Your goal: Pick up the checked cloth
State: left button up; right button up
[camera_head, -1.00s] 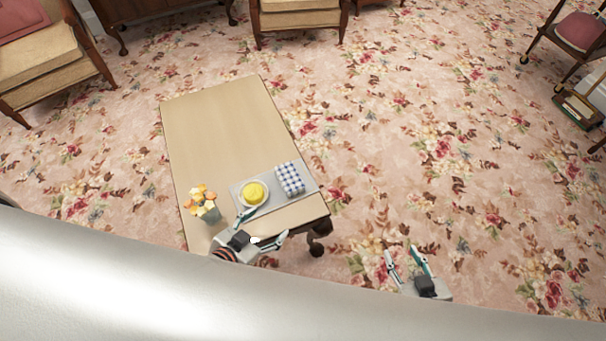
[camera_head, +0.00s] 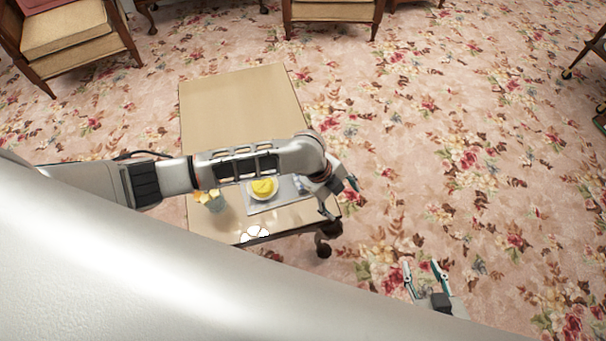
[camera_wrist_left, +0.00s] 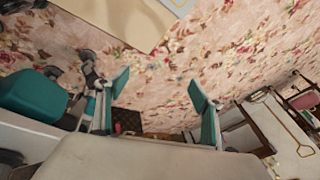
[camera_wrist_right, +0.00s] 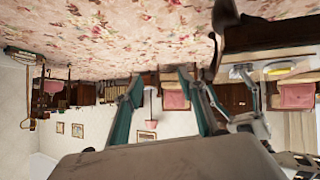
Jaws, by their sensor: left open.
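The blue-and-white checked cloth (camera_head: 303,184) lies on the grey tray (camera_head: 262,206) on the low table. Only a small piece of it shows in the head view; my left arm hides the rest. My left gripper (camera_head: 340,199) is open and empty, beside the cloth and over the table's right edge. In the left wrist view, my left gripper's spread fingers (camera_wrist_left: 157,88) have floor beyond them, and the cloth is not seen there. My right gripper (camera_head: 422,268) is open and empty, over the floor to the right of the table.
A yellow item on a white plate (camera_head: 262,189) sits on the tray. A flower pot (camera_head: 215,203) stands at its left, partly behind my left arm. The table's far half (camera_head: 240,100) is bare. Open carpet (camera_head: 450,160) lies to the right; armchairs (camera_head: 75,35) stand farther back.

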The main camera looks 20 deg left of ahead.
aim_at(300, 188)
pick_arm(q)
jog(key=w+a+m+y, duration=0.1)
jog(key=w+a, duration=0.1)
jog(key=a, duration=0.2)
jog(key=w+a+r+m+g+y+b, duration=0.1)
jog(key=w+a+m+y, duration=0.1)
jog(key=a, duration=0.3)
jog(key=w+a+r+m+y, duration=0.1)
jog(key=w+a, duration=0.3)
jog(key=a, duration=0.1)
jog(key=shift+a+r+m+y, duration=0.1)
jog(key=shift+r+m+y, duration=0.05)
jog(key=shift+m+y, duration=0.2)
jog(key=shift+a+b, duration=0.15)
jog(key=shift+b, duration=0.15)
jog(key=shift+f+b, duration=0.5)
jog(key=shift+f, duration=1.05)
notch_tip(300, 188, down, 4)
jog(key=shift+s+r+b, duration=0.15)
jog(key=shift+b, duration=0.5)
jog(key=shift+f, duration=0.5)
jog(key=shift+w+r, duration=0.1)
jog(key=shift+w, duration=0.1)
jog(key=c, duration=1.2)
pick_arm(e)
notch_tip(300, 188, down, 2)
jog(key=shift+a+f, duration=0.1)
